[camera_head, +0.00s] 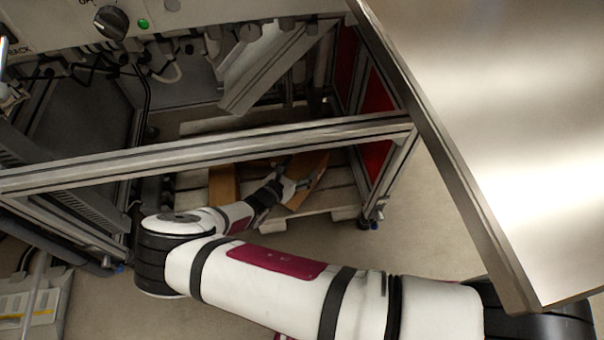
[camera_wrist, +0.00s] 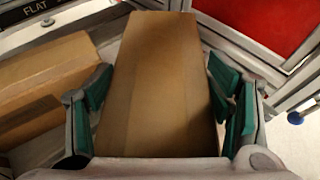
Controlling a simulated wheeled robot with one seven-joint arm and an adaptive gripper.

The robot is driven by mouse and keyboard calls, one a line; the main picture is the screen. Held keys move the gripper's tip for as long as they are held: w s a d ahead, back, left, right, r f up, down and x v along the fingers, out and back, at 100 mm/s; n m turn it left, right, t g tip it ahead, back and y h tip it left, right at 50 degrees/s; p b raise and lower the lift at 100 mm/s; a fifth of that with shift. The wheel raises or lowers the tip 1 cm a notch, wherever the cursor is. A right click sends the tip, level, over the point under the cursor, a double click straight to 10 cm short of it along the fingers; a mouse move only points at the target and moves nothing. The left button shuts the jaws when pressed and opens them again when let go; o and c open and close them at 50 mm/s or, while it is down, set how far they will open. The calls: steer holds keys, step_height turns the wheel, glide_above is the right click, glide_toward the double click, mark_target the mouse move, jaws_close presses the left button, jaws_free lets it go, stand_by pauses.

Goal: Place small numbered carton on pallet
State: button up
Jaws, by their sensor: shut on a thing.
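A small brown carton (camera_head: 311,178) is held in my gripper (camera_head: 288,186), under the metal frame in the head view. It looks tilted there, above or against the pale wooden pallet (camera_head: 343,199); I cannot tell whether they touch. In the wrist view the carton (camera_wrist: 160,75) fills the space between the teal finger pads of my gripper (camera_wrist: 160,112). No number shows on its visible faces. Another brown carton (camera_head: 223,184) sits on the pallet to the left, and it also shows at the left of the wrist view (camera_wrist: 45,75).
A frame leg (camera_head: 392,178) and red panels (camera_head: 375,152) stand at the right. A steel tabletop (camera_head: 500,110) covers the upper right. Bare floor (camera_head: 425,225) lies right of the pallet.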

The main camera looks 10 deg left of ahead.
steer(key=shift+w+d, duration=0.3)
steer(key=shift+w, duration=0.1)
steer(key=shift+w+d+f+b, duration=0.15)
steer(key=shift+w+f+b, duration=0.05)
steer(key=shift+f+b, duration=0.6)
steer(key=shift+w+d+f+b, duration=0.2)
steer(key=shift+f+b, duration=0.4)
steer(key=shift+f, duration=0.35)
steer(key=shift+f, duration=0.1)
steer(key=o, duration=2)
steer(key=shift+c, duration=0.2)
steer(key=shift+s+a, duration=0.15)
steer(key=p+v, duration=0.3)
steer(key=v, duration=0.7)
steer(key=shift+s+a+r+p, duration=0.1)
steer(key=shift+r+p, duration=0.1)
steer(key=shift+p, duration=0.2)
steer(key=shift+s+a+r, duration=0.2)
steer(key=shift+s+a, duration=0.1)
steer(key=shift+s, duration=0.35)
